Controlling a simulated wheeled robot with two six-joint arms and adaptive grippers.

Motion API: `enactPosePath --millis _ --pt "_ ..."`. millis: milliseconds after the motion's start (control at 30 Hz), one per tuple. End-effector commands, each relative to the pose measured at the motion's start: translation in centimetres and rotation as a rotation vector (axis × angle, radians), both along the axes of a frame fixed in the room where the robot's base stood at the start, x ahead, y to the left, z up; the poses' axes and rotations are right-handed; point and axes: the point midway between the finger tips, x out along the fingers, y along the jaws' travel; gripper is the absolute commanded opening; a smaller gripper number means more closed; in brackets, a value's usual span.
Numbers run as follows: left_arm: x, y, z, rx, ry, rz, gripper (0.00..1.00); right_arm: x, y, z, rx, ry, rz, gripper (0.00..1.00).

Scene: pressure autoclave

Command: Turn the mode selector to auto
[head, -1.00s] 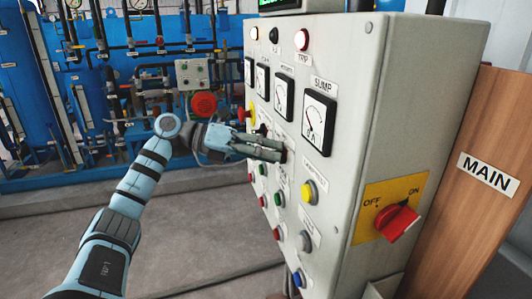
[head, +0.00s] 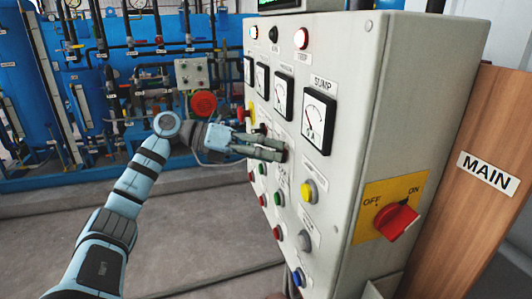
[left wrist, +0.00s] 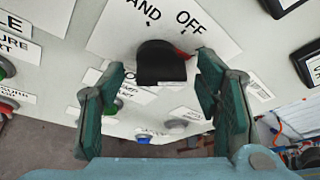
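The mode selector (left wrist: 162,66) is a black knob on a white plate, seen in the left wrist view. The words HAND, partly cut off, and OFF are printed above it. A red mark shows at the knob's right side, near OFF. My left gripper (left wrist: 160,72) is open, with one finger on each side of the knob; I cannot tell whether they touch it. In the head view my left gripper (head: 270,150) is at the panel face and hides the knob. An AUTO label is not readable. My right gripper is not in view.
The grey control panel (head: 385,120) carries gauges (head: 319,122) above and several push buttons (head: 309,191) below the gripper. A red OFF/ON main switch (head: 397,221) is on its right side.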

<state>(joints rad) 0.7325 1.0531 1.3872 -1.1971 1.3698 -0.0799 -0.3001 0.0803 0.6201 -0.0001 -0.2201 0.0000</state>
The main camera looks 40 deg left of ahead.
Motion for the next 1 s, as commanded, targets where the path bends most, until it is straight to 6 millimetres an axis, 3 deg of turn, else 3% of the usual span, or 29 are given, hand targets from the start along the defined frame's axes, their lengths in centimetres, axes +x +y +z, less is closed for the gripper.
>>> enactPosePath --millis 267,700,1000 --pt "-0.2 0.3 0.1 0.001 0.0 0.002 0.58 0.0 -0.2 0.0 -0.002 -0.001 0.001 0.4" --pt "-6.4 7.8 3.2 0.0 0.002 0.004 0.58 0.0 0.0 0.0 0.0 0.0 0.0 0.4" --pt "-7.4 8.8 3.6 -0.001 0.0 0.001 0.58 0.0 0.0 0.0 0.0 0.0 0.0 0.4"
